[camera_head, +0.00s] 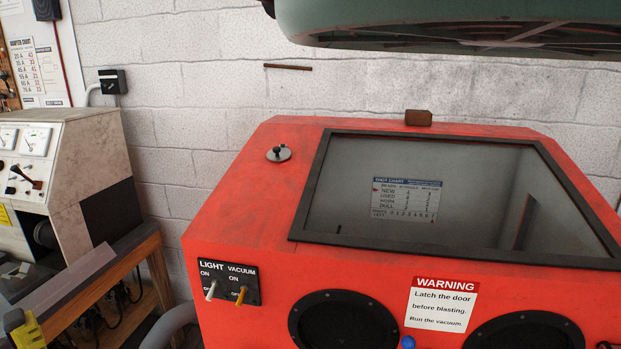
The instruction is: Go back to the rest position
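My gripper is not in this view, so its pose and its fingers cannot be seen. The red blasting cabinet (235,215) fills the middle and right. Its framed window (470,190) shows a grey interior with a shot chart (406,199).
A bench (140,250) with a metered test machine (90,150) stands at left. A large green object (450,15) overhangs the top right. The cabinet has two round black ports (343,322) and a warning label (441,304). A block wall (200,75) closes the back.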

